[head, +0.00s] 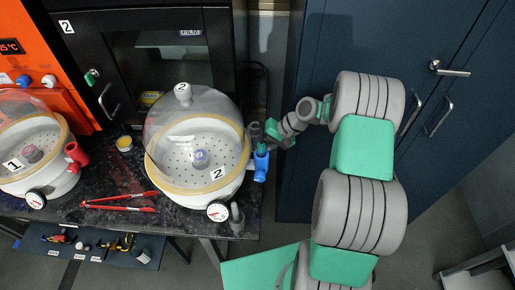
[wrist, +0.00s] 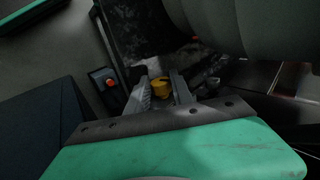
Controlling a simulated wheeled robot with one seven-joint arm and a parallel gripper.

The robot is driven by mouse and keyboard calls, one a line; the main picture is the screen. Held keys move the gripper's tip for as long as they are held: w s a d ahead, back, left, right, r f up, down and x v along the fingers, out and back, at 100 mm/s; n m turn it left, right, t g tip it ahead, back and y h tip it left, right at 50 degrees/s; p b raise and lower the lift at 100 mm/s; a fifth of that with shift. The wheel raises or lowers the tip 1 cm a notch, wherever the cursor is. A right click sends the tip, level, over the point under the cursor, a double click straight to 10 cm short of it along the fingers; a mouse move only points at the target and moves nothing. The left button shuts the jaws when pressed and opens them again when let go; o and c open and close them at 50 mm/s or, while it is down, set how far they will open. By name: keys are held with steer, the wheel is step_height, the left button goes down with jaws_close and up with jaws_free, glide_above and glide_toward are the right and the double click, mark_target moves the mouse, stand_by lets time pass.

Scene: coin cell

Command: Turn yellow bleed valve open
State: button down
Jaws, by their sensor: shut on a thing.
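The yellow bleed valve (wrist: 161,88) shows in the wrist view between my two grey fingers. My gripper (wrist: 162,90) is shut on it. Its lower part and the contact faces are dark and partly hidden by the fingers. In the head view my gripper (head: 270,138) is at the right side of the domed chamber marked 2 (head: 168,186), just above a blue valve fitting (head: 261,168). I cannot make out the yellow valve in the head view; my gripper and wrist cover that spot.
A gauge (head: 218,211) sits at chamber 2's front. Red tongs (head: 118,203) and a yellow-topped jar (head: 124,143) lie on the dark bench. Chamber 1 (head: 40,180) stands at left. Blue cabinets (head: 300,190) with handles stand at right, behind my arm.

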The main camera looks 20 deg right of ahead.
stand_by(0.3)
steer(key=c, duration=1.1)
jaws_free()
steer(key=shift+f, duration=0.1)
